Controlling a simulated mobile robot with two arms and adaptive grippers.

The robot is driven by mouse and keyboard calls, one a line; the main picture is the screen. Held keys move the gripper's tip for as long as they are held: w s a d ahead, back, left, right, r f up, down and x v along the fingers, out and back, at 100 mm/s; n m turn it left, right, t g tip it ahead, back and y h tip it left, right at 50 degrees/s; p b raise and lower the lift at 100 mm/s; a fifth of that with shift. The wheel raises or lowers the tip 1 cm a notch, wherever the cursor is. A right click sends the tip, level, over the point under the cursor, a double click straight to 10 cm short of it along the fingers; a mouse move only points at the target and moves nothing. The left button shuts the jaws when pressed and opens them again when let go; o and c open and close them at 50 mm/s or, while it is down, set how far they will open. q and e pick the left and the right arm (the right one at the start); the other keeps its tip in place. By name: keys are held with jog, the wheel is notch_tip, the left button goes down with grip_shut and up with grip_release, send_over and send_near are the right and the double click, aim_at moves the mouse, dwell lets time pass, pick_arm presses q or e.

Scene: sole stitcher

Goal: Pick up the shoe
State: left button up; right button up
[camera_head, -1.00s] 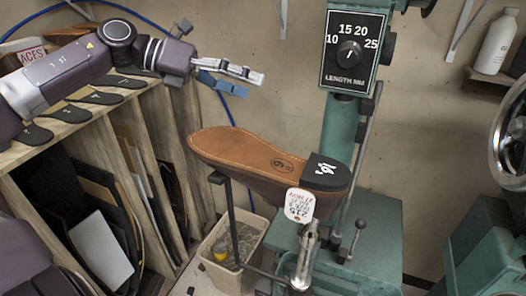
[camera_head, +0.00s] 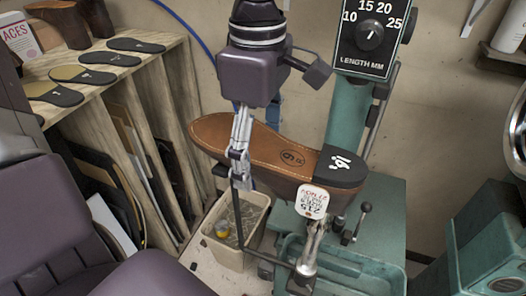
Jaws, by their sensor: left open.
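The shoe (camera_head: 268,148) is upside down on the machine's post, with its brown sole and black heel facing up. A white tag (camera_head: 312,201) hangs by the heel. The toe end points left. My left gripper (camera_head: 240,165) points down in front of the shoe's toe half and hides part of it. Its fingers are open, and whether they touch the shoe I cannot tell.
The green stitching machine (camera_head: 345,140) with a length dial (camera_head: 372,36) stands behind and right of the shoe. A beige bin (camera_head: 238,250) is below. A wooden rack (camera_head: 150,100) with several soles on top stands left. Another green machine (camera_head: 490,240) is at the right.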

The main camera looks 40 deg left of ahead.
pick_arm(q)
jog(key=shift+w+d+f+p, duration=0.1)
jog(key=shift+f+p, duration=0.25)
jog(key=shift+f, duration=0.75)
jog(key=shift+w+d+f+p, duration=0.1)
jog(key=shift+f+p, duration=0.25)
jog(key=shift+f, duration=0.75)
jog(key=shift+c, duration=0.2)
jog(key=c, duration=1.6)
